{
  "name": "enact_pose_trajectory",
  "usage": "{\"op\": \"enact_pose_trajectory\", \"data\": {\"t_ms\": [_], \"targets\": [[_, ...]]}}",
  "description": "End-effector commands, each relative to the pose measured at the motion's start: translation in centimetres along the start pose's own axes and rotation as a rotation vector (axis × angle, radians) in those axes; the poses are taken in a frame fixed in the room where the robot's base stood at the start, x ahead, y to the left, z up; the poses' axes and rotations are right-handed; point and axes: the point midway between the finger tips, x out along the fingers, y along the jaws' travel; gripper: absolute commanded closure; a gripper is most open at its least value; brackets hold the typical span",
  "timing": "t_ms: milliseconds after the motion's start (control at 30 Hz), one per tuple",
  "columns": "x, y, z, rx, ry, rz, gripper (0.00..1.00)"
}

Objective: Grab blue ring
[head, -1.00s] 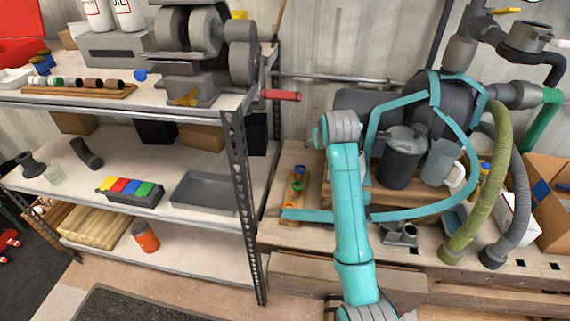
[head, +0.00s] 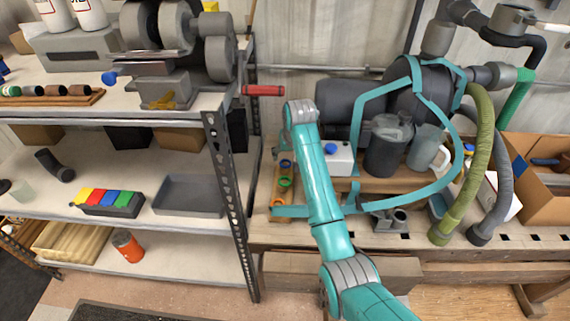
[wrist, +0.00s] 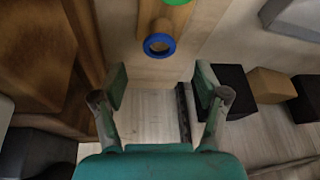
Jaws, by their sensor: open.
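The blue ring (wrist: 159,46) shows in the wrist view at the end of a brown wooden board, just beyond the gap between my fingertips. It also shows small in the head view (head: 285,163). A green ring (wrist: 176,2) is beside it, cut by the top edge of the wrist view. My gripper (wrist: 160,90) is open and empty, with its two fingers apart. It is not touching the blue ring.
An orange ring (head: 277,203) lies on the same board. A white box with a blue cap (head: 338,158) and a dark canister (head: 386,148) stand right of the board. A metal shelf post (head: 228,190) rises to its left. A red handle (head: 263,90) sticks out above.

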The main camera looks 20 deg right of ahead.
Motion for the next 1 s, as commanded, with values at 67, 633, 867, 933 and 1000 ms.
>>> {"op": "enact_pose_trajectory", "data": {"t_ms": [67, 633, 867, 933, 1000], "targets": [[1.2, 0.0, 0.1, 0.000, -0.003, 0.000, 0.27], [4.6, 0.0, 0.0, -0.001, 0.000, 0.000, 0.32], [4.6, 0.0, 0.0, -0.001, 0.000, 0.000, 0.70], [4.6, 0.0, 0.0, -0.001, 0.000, 0.000, 0.71], [4.6, 0.0, 0.0, -0.001, 0.000, 0.000, 0.71]]}}
